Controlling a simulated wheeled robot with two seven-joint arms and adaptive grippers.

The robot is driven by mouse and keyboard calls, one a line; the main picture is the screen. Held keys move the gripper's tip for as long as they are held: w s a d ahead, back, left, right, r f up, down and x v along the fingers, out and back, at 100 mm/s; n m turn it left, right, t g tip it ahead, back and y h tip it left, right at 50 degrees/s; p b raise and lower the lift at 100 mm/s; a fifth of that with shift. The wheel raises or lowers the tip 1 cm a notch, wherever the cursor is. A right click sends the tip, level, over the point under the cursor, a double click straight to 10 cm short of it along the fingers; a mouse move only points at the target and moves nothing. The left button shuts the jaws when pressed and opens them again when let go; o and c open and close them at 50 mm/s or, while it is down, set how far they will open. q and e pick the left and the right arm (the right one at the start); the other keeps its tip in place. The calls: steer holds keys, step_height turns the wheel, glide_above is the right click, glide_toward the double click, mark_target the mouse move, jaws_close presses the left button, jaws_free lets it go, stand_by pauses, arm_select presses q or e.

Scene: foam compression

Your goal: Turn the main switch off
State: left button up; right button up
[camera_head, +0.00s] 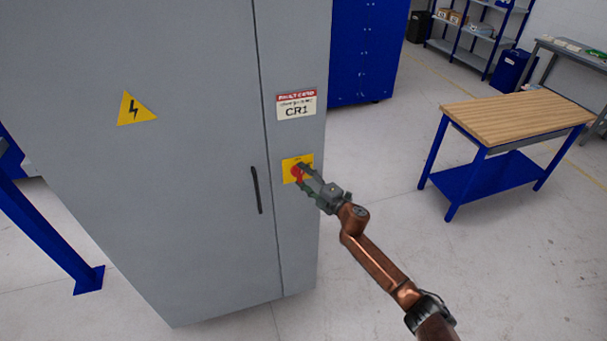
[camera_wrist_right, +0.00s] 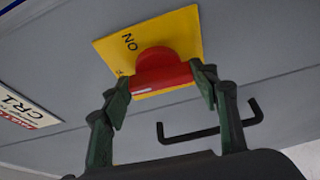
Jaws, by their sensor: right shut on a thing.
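The main switch is a red rotary knob (camera_head: 297,173) on a yellow plate (camera_head: 290,163) on the grey cabinet's right-hand panel. In the right wrist view the red knob (camera_wrist_right: 162,72) sits on the yellow plate (camera_wrist_right: 187,27), which shows the word "ON". My right gripper (camera_head: 303,178) is at the knob, its fingers on either side of it. In the right wrist view the right gripper (camera_wrist_right: 158,84) is shut on the knob's handle bar, which bears a white mark. The fingers hide part of the knob in the head view. My left gripper is not in view.
The grey cabinet (camera_head: 200,210) has a black door handle (camera_head: 256,190) left of the switch and a CR1 label (camera_head: 296,104) above it. A wood-topped blue table (camera_head: 515,115) stands to the right. The floor between them is clear.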

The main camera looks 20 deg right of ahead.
steer(key=shift+n, duration=0.4)
steer(key=shift+f, duration=0.1)
steer(key=o, duration=1.1)
steer(key=v, duration=1.2)
